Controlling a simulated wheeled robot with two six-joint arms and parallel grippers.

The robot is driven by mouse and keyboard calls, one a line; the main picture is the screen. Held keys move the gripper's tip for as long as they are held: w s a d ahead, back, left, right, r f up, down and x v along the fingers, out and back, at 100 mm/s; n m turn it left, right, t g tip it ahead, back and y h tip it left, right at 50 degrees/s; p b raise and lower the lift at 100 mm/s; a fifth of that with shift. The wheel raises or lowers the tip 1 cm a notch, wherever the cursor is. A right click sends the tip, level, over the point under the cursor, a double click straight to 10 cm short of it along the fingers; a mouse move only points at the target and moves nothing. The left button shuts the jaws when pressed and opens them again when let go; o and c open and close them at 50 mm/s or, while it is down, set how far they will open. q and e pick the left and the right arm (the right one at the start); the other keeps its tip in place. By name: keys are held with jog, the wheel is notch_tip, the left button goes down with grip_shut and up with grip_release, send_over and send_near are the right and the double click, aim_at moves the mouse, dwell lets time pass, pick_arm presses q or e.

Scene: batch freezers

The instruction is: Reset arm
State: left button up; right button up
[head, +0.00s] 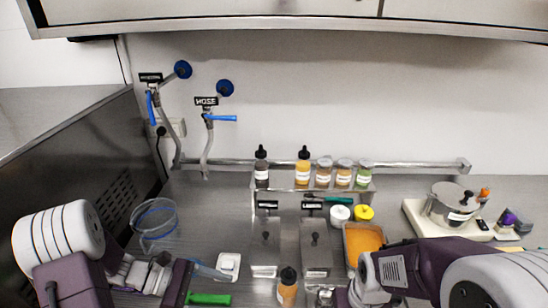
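My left arm comes in at the bottom left, and my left gripper (180,283) is low over the counter, beside a green-handled tool (207,299). Its fingertips are not clear, and I cannot tell whether it touches the tool. My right arm comes in from the bottom right and reaches left, in front of a tray of orange contents (348,241). My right gripper (330,298) is at the bottom edge near an orange bottle with a black cap (287,290). Its fingers are mostly cut off or hidden.
Two lidded steel bins (265,254) stand mid-counter below a shelf of bottles and jars (313,184). A clear container (155,222) and a white square item (228,265) lie left. A steel pot (450,204) is at right. Blue-handled hoses (208,130) hang on the wall.

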pick_arm(q)
jog(key=s+d+m+g+y, duration=0.3)
jog(key=s+m+y, duration=0.55)
jog(key=m, duration=0.25)
jog(key=w+a+f+m+t+y, duration=0.2)
jog(key=w+a+m+t+y, duration=0.1)
jog(key=a+m, duration=0.3)
jog(key=shift+w+a+t+y, duration=0.3)
jog(key=shift+a+t+y, duration=0.15)
jog(key=shift+a, duration=0.2)
